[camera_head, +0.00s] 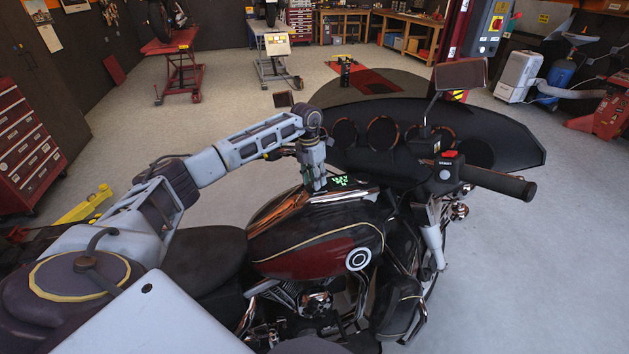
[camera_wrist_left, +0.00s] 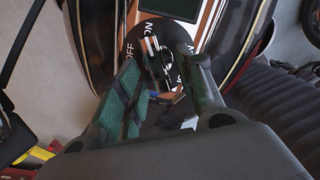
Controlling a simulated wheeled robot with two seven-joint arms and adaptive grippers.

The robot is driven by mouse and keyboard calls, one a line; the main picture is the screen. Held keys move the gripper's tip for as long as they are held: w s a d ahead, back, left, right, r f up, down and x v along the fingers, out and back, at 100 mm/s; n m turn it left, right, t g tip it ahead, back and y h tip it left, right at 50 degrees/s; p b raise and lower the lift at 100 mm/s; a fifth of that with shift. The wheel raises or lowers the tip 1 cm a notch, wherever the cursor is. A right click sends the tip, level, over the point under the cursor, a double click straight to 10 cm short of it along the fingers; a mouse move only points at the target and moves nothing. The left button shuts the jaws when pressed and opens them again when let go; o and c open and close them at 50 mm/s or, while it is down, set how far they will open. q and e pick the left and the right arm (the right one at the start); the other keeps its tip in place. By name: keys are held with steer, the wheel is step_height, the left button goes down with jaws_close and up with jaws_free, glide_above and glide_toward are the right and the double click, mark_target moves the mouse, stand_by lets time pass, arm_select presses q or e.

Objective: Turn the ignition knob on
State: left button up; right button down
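The ignition knob (camera_wrist_left: 151,46) shows in the left wrist view as a small pale and orange-edged piece on a dark round dial with white lettering, including OFF and ON. It sits on the motorcycle's tank console, below a dark screen. My left gripper (camera_head: 317,188) points down at this console in the head view. In the left wrist view its green-padded fingers (camera_wrist_left: 162,72) are apart, with the knob at the gap near the tips. I cannot tell whether either finger touches it. In the head view the gripper hides the knob. My right gripper is not in view.
The motorcycle's tank (camera_head: 330,240), dark seat (camera_head: 205,255) and fairing (camera_head: 500,140) surround the console. A mirror (camera_head: 459,75) and right handlebar grip (camera_head: 497,184) stick up to the right. A red tool cabinet (camera_head: 22,150) stands at left. Open floor lies beyond.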

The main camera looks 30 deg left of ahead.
arm_select(q)
step_height(320, 180, up, 11)
steer(key=a, duration=0.1)
steer(key=shift+s, duration=0.15)
stand_by(0.3)
steer(key=shift+f, duration=0.1)
stand_by(0.5)
